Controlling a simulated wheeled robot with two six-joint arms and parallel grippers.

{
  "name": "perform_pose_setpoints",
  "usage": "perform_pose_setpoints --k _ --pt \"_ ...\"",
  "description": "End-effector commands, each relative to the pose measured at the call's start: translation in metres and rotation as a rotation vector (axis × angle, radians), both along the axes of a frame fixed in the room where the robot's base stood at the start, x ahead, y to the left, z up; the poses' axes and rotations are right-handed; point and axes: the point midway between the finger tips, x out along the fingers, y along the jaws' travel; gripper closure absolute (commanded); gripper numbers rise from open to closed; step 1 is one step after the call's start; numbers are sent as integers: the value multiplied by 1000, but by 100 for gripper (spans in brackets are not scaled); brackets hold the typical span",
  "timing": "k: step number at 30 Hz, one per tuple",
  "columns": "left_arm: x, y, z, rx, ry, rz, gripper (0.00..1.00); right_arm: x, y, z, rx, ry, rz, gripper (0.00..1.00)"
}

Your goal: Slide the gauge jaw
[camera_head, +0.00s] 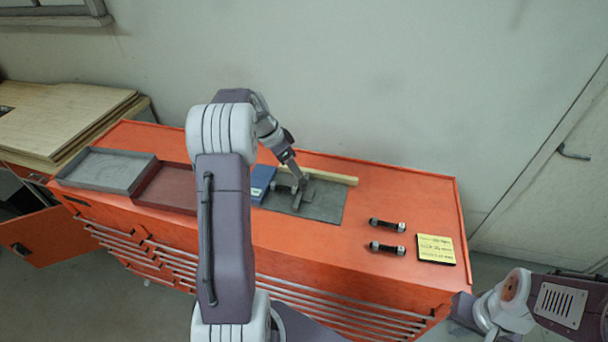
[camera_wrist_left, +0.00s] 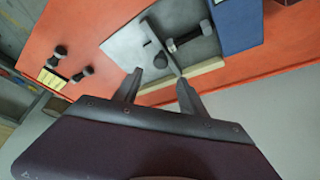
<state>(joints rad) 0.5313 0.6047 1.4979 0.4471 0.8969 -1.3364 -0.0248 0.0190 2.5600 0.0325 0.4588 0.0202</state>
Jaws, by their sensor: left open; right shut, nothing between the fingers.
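The grey gauge (camera_head: 305,191), with a long thin bar, lies on a grey mat (camera_head: 325,211) on the orange cabinet top. In the left wrist view the gauge bar (camera_wrist_left: 158,42) runs toward my fingers, and a dark cylinder with metal ends (camera_wrist_left: 187,38) lies beside it. My left gripper (camera_head: 297,177) is open above the gauge and partly hides it. In the left wrist view my left gripper (camera_wrist_left: 160,77) has its fingers spread, the bar's near end close to one fingertip; I cannot tell whether they touch. My right gripper is out of view.
A wooden strip (camera_head: 330,175) lies along the mat's back edge, with a blue box (camera_head: 262,184) to the left. Two dark cylinders (camera_head: 387,225) (camera_head: 387,248) and a yellow note (camera_head: 435,248) lie to the right. Grey (camera_head: 105,170) and red (camera_head: 168,187) trays stand left.

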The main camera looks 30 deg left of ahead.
Motion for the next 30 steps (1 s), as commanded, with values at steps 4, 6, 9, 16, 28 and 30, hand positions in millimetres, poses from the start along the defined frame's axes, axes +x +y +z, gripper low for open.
perform_pose_setpoints --k 4,6,9,16,28,30 --pt "7 -6 -20 -2 5 -2 51 0 0 9 0 0 0 100" --pt "12 -9 -34 -3 6 -1 51 0 0 15 0 0 0 100" --pt "19 -13 -53 -3 5 -2 51 0 0 22 0 0 0 100" --pt "28 -18 -79 0 1 -1 51 0 0 28 0 0 0 100" --pt "29 -18 -82 1 0 -2 90 0 0 28 0 0 0 100" --pt "29 -18 -82 1 0 -2 100 0 0 28 0 0 0 100"
